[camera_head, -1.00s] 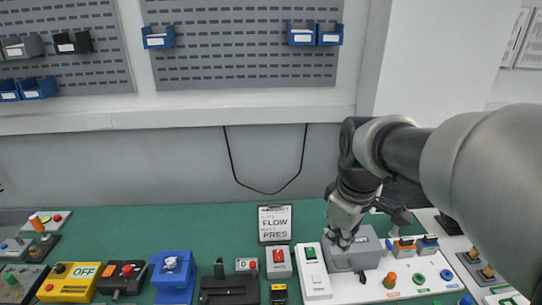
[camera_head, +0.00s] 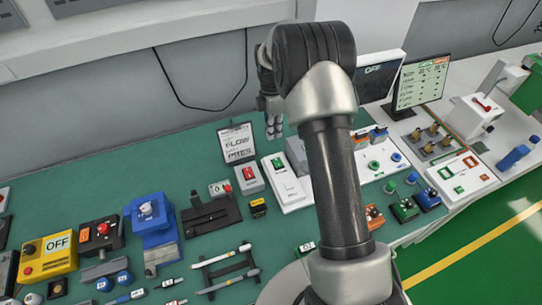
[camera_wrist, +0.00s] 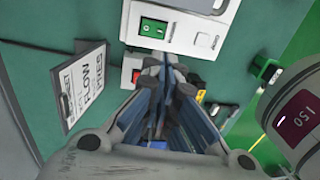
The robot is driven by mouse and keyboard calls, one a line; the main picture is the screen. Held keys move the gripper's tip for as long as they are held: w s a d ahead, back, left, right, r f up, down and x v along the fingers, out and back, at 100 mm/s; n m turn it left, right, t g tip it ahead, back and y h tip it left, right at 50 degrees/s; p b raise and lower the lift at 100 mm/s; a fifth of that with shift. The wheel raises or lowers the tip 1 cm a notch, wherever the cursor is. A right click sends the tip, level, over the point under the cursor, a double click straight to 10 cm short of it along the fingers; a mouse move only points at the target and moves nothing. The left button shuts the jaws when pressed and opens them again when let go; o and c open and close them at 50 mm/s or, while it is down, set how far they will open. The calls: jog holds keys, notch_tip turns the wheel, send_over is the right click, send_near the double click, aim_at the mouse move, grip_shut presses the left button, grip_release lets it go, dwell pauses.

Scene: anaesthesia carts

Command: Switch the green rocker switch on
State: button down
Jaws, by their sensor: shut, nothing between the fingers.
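A green rocker switch (camera_head: 277,163) sits at the top of a long white panel (camera_head: 291,190) on the green bench. In the wrist view the green rocker (camera_wrist: 153,27) is near the top edge, on the white housing (camera_wrist: 190,32). Which way the rocker is tipped is too small to tell. My gripper (camera_head: 273,132) is shut and empty, raised behind the switch in the head view. In the wrist view its fingers (camera_wrist: 165,80) point towards the area below the switch, apart from it.
A small box with a red rocker (camera_head: 248,173) stands left of the white panel. A FLOW/PRES sign (camera_head: 237,143) stands behind it. A grey box (camera_head: 297,155) at the right is partly hidden by my arm. Another white panel (camera_head: 463,173) with rockers lies farther right.

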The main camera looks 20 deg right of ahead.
aim_at(276, 166)
dwell(0.3)
jog(key=f, duration=0.4)
jog(key=s+f+b, duration=0.1)
jog(key=f, duration=0.9)
jog(key=shift+s+b, duration=0.3)
jog(key=shift+s, duration=0.1)
jog(key=shift+s+f+b, duration=0.15)
jog(key=shift+f+b, duration=0.4)
jog(key=shift+b, duration=0.05)
jog(key=shift+s+r, duration=0.1)
jog(key=shift+r, duration=0.15)
jog(key=shift+w, duration=0.2)
